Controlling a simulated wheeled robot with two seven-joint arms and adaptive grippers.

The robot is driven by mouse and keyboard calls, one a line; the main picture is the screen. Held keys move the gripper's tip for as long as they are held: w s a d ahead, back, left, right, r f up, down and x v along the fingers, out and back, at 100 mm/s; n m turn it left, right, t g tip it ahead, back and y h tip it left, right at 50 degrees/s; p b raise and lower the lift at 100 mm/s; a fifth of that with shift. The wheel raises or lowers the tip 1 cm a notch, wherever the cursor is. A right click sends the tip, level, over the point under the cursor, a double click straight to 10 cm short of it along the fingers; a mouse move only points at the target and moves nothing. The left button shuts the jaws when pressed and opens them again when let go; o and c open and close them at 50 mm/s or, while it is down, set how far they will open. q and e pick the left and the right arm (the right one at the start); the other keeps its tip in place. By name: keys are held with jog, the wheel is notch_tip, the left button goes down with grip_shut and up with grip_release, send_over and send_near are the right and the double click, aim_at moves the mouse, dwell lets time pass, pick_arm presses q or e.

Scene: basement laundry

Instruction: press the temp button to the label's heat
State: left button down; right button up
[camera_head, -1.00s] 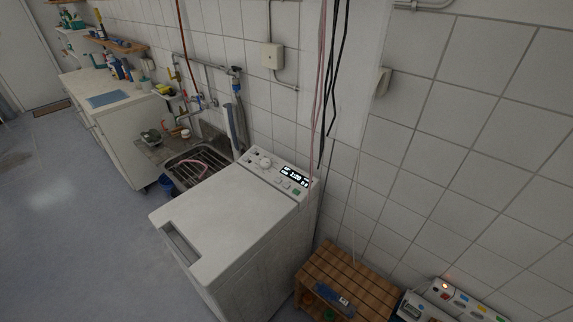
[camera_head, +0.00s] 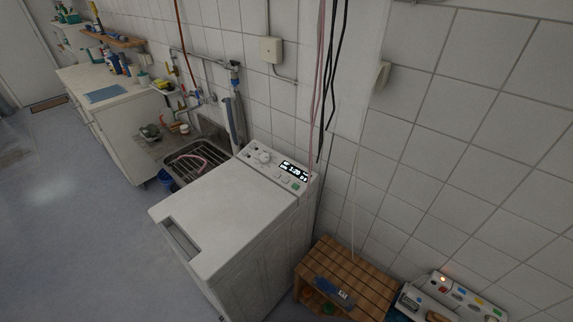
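A white top-loading washing machine (camera_head: 230,215) stands against the tiled wall in the middle of the view. Its control panel (camera_head: 272,166) runs along the back edge of the top. The panel has a round knob (camera_head: 264,157), a lit dark display (camera_head: 294,171) and small buttons below the display, one of them green (camera_head: 296,186). Which button is the temp button is too small to tell. The display text is too small to read surely. No care label can be made out. Neither of my grippers is in view.
A wooden slatted crate (camera_head: 350,278) stands right of the washer, with a blue item on it. A device with coloured buttons (camera_head: 466,300) is at the lower right. A sink (camera_head: 195,160) and a white counter (camera_head: 110,110) are at the left. Cables (camera_head: 328,90) hang behind the washer. The floor at left is clear.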

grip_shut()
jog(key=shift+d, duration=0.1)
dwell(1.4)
